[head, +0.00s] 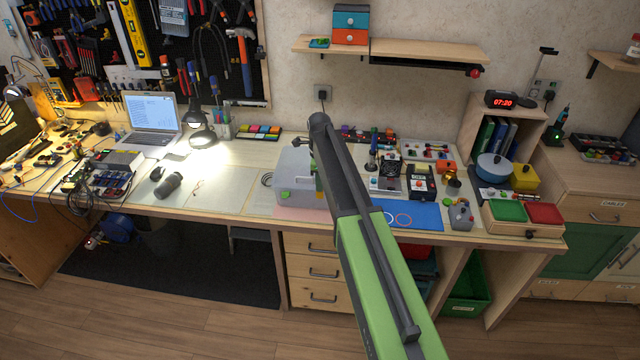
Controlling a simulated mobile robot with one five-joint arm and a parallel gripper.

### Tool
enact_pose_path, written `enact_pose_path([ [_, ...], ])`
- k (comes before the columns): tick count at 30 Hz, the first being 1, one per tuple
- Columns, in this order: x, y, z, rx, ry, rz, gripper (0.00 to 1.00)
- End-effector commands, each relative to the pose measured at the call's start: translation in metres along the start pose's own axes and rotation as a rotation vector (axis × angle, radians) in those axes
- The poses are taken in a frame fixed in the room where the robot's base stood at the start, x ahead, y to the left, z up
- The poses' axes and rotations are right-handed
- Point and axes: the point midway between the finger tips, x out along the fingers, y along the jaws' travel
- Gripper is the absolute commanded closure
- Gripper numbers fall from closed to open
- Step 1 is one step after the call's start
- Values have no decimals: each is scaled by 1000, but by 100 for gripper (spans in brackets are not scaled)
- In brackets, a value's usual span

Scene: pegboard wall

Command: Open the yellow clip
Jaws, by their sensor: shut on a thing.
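A pale grey case (293,172) with green clips (285,194) stands on the long workbench, just left of my arm. My gripper (316,162) is at the right part of this case, and my arm's end link hides much of it. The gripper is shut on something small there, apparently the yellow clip. My green and black arm also covers the right end of the case.
A blue mat (412,215) and several small devices lie right of my arm. A laptop (150,118), a lit lamp (196,119) and a dark cylinder (168,186) stand to the left. A wall shelf (420,52) hangs above. Bare bench (225,185) lies left of the case.

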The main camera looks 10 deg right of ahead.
Motion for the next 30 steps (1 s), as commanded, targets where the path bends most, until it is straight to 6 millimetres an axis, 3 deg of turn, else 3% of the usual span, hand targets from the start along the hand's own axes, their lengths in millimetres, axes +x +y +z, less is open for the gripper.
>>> enact_pose_path([
  [8,3,16,-1,0,0,-127,100],
  [30,27,53,-2,1,2,-709,100],
])
